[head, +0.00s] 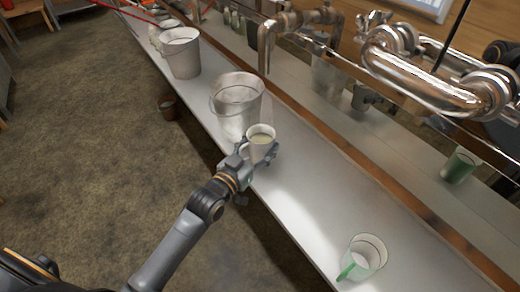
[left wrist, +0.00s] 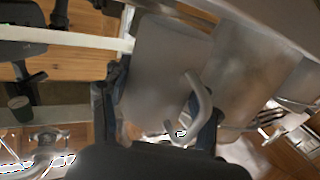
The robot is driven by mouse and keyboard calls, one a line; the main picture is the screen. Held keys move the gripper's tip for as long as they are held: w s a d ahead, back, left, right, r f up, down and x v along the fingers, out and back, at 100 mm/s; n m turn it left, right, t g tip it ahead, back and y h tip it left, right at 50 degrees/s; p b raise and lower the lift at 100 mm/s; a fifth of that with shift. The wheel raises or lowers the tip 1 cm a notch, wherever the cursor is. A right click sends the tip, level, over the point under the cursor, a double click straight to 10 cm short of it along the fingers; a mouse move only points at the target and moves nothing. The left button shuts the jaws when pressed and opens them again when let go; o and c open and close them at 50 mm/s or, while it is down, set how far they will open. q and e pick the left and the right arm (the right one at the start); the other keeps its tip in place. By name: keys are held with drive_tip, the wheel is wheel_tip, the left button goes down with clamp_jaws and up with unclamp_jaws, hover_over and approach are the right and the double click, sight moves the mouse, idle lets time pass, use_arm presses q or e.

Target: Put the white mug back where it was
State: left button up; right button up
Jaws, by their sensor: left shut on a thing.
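The white mug (head: 262,150) has something pale yellowish inside and stands about upright in my left gripper (head: 257,162). The gripper is shut on it, at the near edge of the long pale shelf (head: 330,205). I cannot tell whether the mug's bottom touches the shelf. In the left wrist view the mug (left wrist: 160,65) fills the middle, its curved handle (left wrist: 196,95) toward the camera, with the fingers of the left gripper (left wrist: 160,110) on either side. My right gripper is in neither view.
A metal bucket (head: 230,122) stands just behind the mug, and a pale bucket (head: 184,58) farther back. A pale cup with a green handle (head: 368,250) is at the front, a green cup (head: 460,165) at right. Shelf between mug and front cup is clear. Shiny pipes (head: 420,80) hang above.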

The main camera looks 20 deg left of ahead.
use_arm(q)
drive_tip(key=shift+f, duration=0.75)
drive_tip(key=shift+f, duration=0.1)
drive_tip(key=o, duration=1.6)
drive_tip(key=shift+f, duration=0.1)
drive_tip(key=shift+o, duration=0.2)
drive_tip(key=shift+s, duration=0.1)
drive_tip(key=v, duration=1.2)
drive_tip(key=shift+b, duration=0.3)
